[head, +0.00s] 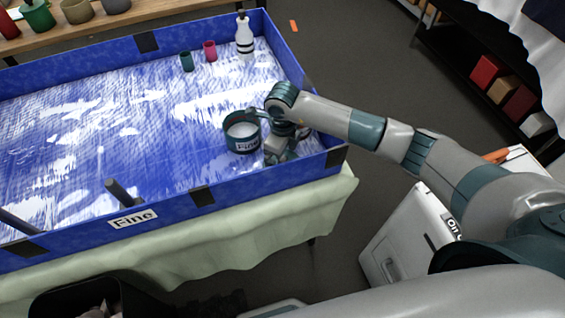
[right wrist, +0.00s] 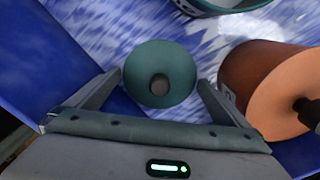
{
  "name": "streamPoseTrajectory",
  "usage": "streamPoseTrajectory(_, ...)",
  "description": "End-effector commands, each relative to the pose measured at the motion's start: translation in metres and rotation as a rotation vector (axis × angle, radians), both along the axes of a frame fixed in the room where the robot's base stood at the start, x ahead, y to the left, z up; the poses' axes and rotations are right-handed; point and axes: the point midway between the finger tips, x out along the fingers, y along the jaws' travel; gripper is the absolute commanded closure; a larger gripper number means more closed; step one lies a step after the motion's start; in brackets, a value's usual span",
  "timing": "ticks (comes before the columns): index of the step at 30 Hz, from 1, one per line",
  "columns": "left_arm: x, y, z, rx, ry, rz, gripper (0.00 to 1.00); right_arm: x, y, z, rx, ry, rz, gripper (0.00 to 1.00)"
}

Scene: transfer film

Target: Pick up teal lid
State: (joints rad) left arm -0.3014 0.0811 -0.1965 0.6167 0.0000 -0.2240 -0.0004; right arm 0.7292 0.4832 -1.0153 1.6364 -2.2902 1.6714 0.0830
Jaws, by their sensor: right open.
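The teal lid (right wrist: 160,62), round with a darker knob in its middle, sits between the two fingers of my right gripper (right wrist: 160,78) in the right wrist view. The fingers are open, one on each side of it; I cannot tell whether they touch it. In the head view my right gripper (head: 280,152) is low inside the blue tray near its right corner, and it hides the lid there. My left gripper is not in view.
A brown-orange cylinder (right wrist: 275,85) is close to the right finger in the right wrist view. The blue tray's wall (head: 335,160) is close by. A white bottle (head: 244,38) and small cups stand farther back.

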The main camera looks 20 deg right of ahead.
Motion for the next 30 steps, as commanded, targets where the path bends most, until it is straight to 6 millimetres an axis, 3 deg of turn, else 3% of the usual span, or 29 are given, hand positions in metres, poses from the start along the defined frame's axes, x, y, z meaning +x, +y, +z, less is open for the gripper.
streamPoseTrajectory(12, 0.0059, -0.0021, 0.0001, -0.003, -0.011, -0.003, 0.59, -0.0001, 0.0001, -0.0001, 0.0, 0.0, 0.0, 0.0)
streamPoseTrajectory(16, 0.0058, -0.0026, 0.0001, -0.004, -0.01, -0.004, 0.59, -0.0001, 0.0001, 0.0, 0.0, 0.0, 0.0, 0.3)
streamPoseTrajectory(30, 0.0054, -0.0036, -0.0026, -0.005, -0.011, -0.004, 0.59, 0.0004, 0.0004, 0.0064, 0.002, -0.001, 0.0, 0.3)
